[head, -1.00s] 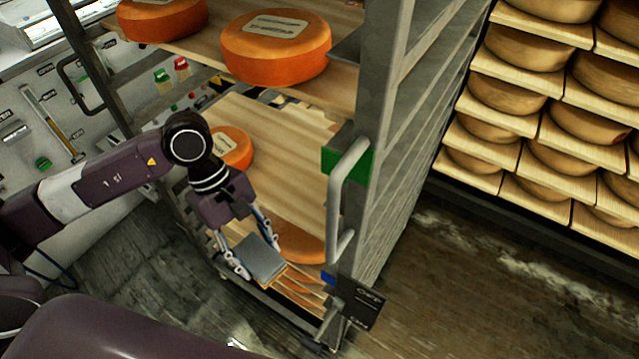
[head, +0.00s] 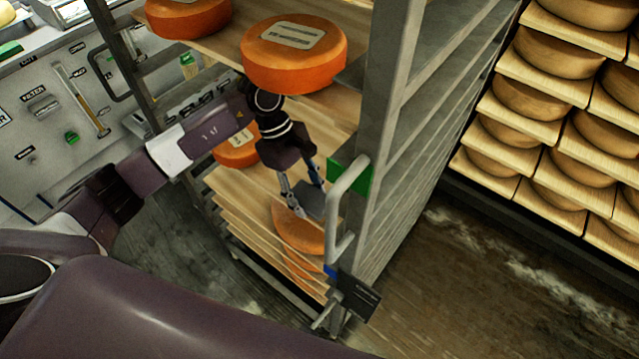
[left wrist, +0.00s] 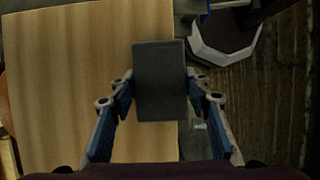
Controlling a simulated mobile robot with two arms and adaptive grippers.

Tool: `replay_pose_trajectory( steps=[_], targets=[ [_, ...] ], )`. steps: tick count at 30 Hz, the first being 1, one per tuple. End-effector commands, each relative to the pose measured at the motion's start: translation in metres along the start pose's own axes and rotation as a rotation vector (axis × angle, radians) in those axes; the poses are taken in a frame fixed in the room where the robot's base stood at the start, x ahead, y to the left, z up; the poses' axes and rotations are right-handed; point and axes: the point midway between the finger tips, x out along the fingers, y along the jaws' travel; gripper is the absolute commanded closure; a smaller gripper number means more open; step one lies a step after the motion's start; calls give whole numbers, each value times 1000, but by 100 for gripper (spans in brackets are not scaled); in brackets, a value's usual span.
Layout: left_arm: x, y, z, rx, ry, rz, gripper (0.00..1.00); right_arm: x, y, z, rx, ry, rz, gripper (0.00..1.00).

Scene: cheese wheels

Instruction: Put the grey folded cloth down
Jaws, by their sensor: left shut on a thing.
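The grey folded cloth (head: 312,198) is a small flat grey block, partly hidden by a finger in the head view. In the left wrist view the cloth (left wrist: 160,80) shows whole, between the two fingertips. My left gripper (head: 307,203) is shut on it, and its fingers (left wrist: 160,88) touch the cloth's two sides. In the head view the cloth is at the front right of a rack shelf, near an orange cheese wheel. In the wrist view it overlaps the wooden board's right edge. I cannot tell whether it touches the board. My right gripper is not seen.
Another wheel (head: 293,60) sits on the shelf above, over my left arm. A grey post with a handle (head: 347,205) stands close right of the gripper. Bare floor (head: 450,290) lies to the right.

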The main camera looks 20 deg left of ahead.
Motion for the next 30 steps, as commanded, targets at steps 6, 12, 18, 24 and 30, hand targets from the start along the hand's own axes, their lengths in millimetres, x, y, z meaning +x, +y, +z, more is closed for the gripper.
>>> replay_pose_trajectory(
  steps=[6,12,18,24,30],
  targets=[
    [-1,17,2,0,-2,-1,75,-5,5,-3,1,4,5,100],
    [-1,43,2,0,-1,-3,75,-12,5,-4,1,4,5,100],
    [14,41,-6,0,0,-3,75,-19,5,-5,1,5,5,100],
    [15,41,-6,1,1,-2,75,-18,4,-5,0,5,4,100],
    [17,41,-7,0,0,-2,50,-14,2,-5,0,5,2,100]
  ],
)
